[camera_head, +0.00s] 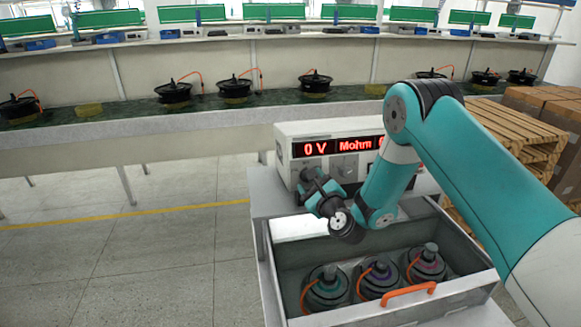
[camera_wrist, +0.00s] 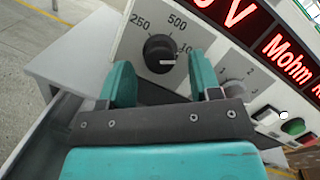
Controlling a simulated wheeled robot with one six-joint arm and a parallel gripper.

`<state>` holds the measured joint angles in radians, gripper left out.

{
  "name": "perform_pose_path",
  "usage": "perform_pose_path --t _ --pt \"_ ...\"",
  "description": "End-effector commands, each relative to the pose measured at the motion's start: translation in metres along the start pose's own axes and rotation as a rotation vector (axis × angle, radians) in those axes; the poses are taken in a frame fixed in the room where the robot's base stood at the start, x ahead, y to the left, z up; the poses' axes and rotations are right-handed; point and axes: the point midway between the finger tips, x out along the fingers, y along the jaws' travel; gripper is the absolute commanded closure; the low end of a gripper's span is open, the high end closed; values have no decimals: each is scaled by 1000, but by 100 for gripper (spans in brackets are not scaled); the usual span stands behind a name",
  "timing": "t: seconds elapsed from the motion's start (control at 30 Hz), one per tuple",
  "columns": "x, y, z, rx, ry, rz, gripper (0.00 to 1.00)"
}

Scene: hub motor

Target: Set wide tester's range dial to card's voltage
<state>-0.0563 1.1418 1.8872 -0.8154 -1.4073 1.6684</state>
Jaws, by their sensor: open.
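The wide tester (camera_head: 329,131) is a white box with red displays reading "0 V" and "Mohm". In the wrist view its black range dial (camera_wrist: 159,49) has 250, 500 and a partly hidden label starting with 10 around it. Its white line points right, roughly below that last label; the exact setting is unclear. My gripper (camera_wrist: 160,60) is open, its two teal fingers on either side of the dial in the picture; I cannot tell whether they touch it. In the head view my gripper (camera_head: 312,186) is at the tester's left front. No readable card shows.
A smaller dial (camera_wrist: 233,88) with numbers sits close to the right finger. Pallets (camera_head: 515,135) stand at right.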

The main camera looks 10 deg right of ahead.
Motion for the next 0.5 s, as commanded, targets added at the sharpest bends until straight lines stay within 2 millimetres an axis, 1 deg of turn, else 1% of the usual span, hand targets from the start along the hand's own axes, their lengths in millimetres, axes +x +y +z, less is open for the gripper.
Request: perform_pose_path --t 0.03,0.13,0.47,0.5 --pt "2 -6 -1 0 5 -6 42" --pt "3 -8 -6 0 10 -11 42" --pt "5 -7 -5 -1 7 -11 42" --pt "5 -7 -5 -1 7 -11 49"
